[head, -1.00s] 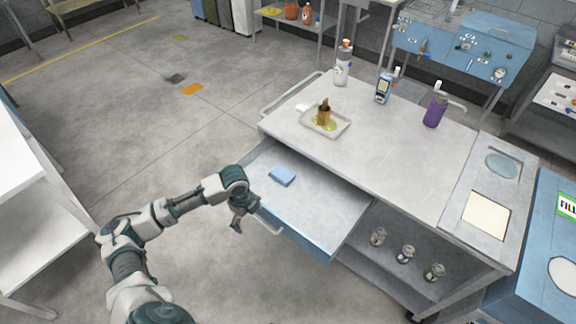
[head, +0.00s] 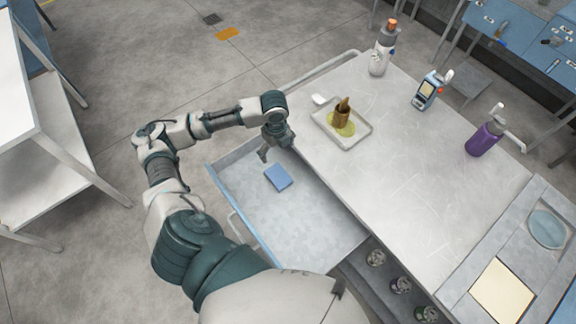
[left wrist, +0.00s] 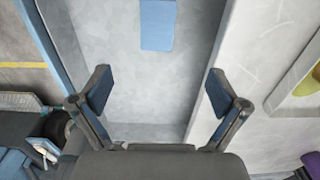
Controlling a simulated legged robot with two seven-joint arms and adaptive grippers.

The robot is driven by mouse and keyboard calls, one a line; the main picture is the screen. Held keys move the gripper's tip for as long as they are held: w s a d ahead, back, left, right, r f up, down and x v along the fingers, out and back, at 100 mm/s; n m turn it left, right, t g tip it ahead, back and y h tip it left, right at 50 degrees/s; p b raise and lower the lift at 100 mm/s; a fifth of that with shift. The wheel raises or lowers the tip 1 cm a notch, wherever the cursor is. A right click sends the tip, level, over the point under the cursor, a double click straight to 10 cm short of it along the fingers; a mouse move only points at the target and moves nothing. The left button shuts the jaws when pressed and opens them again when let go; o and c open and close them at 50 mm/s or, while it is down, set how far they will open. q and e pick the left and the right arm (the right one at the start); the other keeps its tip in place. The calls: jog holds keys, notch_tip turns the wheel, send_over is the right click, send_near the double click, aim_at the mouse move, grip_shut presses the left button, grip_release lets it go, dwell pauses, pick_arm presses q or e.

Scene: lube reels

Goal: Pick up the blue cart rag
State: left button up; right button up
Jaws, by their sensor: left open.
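The blue rag (head: 278,177) is a small folded rectangle lying flat in the open drawer (head: 300,225) of the grey cart. My left gripper (head: 264,154) is just above and behind the rag in the head view, over the far part of the drawer. In the left wrist view the rag (left wrist: 158,25) is at the top, ahead of and between the two fingers. The left gripper's fingers (left wrist: 160,92) are spread wide with nothing between them. My right gripper is not seen.
Several cans stand on the shelf below. The drawer around the rag is clear.

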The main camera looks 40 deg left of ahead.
pick_arm(q)
jog(key=f, duration=0.2)
jog(key=b, duration=0.2)
send_over(279, 175)
jog(key=f, duration=0.9)
jog(key=shift+w+a+f, duration=0.1)
jog(key=shift+a+f, duration=0.25)
jog(key=shift+a, duration=0.05)
jog(key=shift+d+f, duration=0.25)
jog(key=shift+f, duration=0.5)
notch_tip(279, 175, down, 4)
jog(key=shift+d+r, duration=0.1)
jog(key=shift+d, duration=0.05)
jog(key=c, duration=1.2)
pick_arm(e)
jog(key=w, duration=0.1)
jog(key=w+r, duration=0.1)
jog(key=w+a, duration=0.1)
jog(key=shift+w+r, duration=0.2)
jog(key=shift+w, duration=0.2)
